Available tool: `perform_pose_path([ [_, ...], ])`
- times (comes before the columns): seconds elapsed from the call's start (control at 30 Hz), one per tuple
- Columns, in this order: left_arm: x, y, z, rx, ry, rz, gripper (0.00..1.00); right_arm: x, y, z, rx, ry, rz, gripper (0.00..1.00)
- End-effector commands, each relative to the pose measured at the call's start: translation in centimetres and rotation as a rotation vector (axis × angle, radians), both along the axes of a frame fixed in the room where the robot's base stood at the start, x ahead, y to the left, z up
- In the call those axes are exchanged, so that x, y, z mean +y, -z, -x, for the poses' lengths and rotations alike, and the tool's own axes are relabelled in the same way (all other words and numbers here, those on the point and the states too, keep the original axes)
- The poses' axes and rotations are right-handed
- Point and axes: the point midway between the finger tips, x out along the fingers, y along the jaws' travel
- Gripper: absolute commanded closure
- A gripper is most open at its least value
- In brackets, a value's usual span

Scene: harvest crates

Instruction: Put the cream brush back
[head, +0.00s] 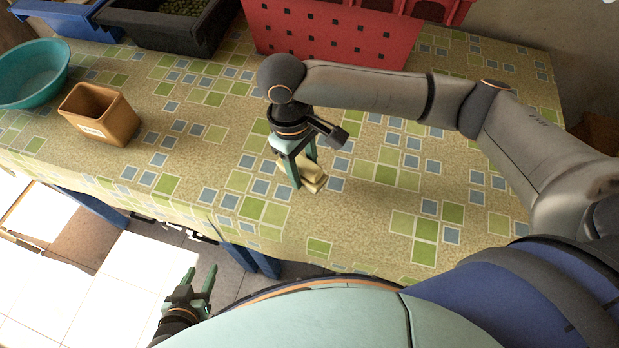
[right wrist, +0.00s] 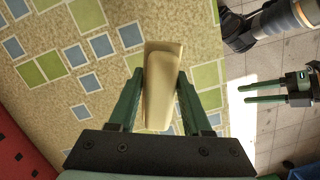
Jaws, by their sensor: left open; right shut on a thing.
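The cream brush (head: 314,178) is at my right gripper (head: 297,172), over the patterned tablecloth near the middle of the table. In the right wrist view the brush (right wrist: 161,88) lies between the two green fingers of my right gripper (right wrist: 160,100), which are shut on it. I cannot tell whether the brush touches the cloth. My left gripper (head: 203,281) is open and empty, below the table's front edge over the tiled floor. It also shows in the right wrist view (right wrist: 247,94).
A tan square pot (head: 110,112) with a label stands on the left of the table (head: 400,245), near a teal bowl (head: 25,85). A black crate (head: 155,32), a blue crate (head: 60,22) and a red crate (head: 330,40) stand along the back. The cloth around my right gripper is clear.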

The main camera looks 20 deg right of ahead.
Motion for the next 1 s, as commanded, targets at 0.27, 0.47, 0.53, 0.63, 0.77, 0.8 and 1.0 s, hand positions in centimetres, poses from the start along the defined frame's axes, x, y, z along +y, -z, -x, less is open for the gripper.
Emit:
perform_pose_path([
  [0.27,0.0,0.3,0.0,0.0,0.0,0.0,0.5,-1.0,2.2,0.7,0.001,0.0,0.0,1.0],
  [0.47,0.0,0.5,0.0,0.0,0.0,0.0,0.5,-1.0,4.5,0.6,-0.001,-0.001,-0.001,1.0],
  [0.53,0.0,0.5,0.0,0.0,0.0,0.0,0.5,-0.9,4.4,0.6,-0.001,-0.002,-0.001,1.0],
  [0.63,0.0,0.5,0.0,0.0,0.0,0.0,0.5,-0.9,4.4,0.6,-0.001,-0.002,-0.001,1.0],
  [0.77,0.0,0.3,0.0,0.0,0.0,0.0,0.5,-0.9,4.6,0.6,0.001,-0.001,-0.001,1.0],
  [0.8,0.0,0.4,0.0,0.0,0.0,0.0,0.5,-0.9,4.6,0.6,0.0,-0.001,0.0,0.48],
  [1.0,0.0,0.4,0.0,0.0,0.0,0.0,0.5,-0.9,4.6,0.6,-0.001,-0.001,-0.001,0.25],
])
